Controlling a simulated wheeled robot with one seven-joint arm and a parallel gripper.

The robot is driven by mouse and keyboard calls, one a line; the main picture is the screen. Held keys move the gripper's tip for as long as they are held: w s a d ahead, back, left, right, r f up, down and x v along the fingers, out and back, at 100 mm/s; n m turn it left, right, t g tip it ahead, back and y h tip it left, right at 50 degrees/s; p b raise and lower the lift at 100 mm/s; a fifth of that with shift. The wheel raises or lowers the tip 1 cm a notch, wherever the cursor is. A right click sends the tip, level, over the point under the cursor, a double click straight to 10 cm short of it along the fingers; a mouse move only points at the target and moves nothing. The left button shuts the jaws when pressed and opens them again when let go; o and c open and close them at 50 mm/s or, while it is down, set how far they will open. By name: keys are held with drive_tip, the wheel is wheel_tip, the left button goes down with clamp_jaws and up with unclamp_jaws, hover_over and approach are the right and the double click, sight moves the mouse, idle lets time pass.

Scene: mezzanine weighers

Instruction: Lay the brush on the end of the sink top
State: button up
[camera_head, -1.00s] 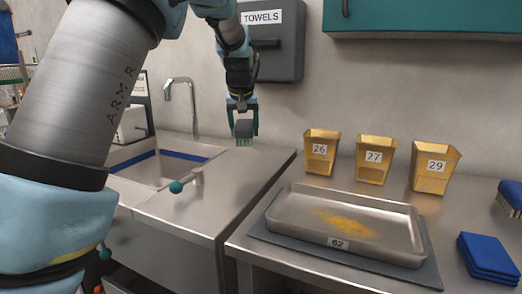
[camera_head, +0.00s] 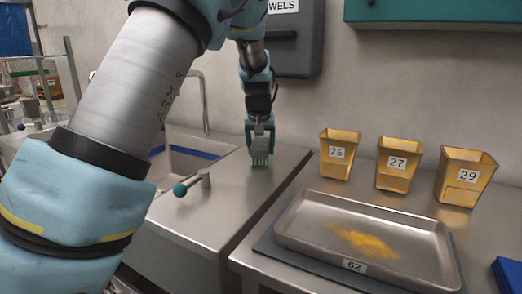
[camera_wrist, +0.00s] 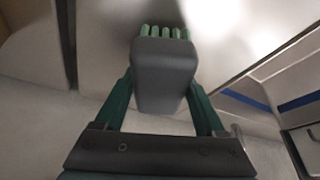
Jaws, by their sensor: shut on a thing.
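The brush has a grey block body and green bristles; it shows in the head view (camera_head: 260,146) and large in the wrist view (camera_wrist: 166,75). My gripper (camera_head: 259,136) is shut on the brush, with one green finger on each side of its body in the wrist view (camera_wrist: 166,92). The bristles point down in the head view, close above the bare right end of the steel sink top (camera_head: 235,205). I cannot tell whether they touch it. The sink basin (camera_head: 180,160) with its blue stripe lies to the left of the brush.
A lever with a teal knob (camera_head: 180,190) stands at the sink's front. A tap (camera_head: 204,100) rises behind the basin.

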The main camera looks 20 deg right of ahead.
drive_tip(key=shift+f, duration=0.5)
drive_tip(key=o, duration=1.4)
drive_tip(key=b+v, duration=0.1)
drive_tip(key=v, duration=1.1)
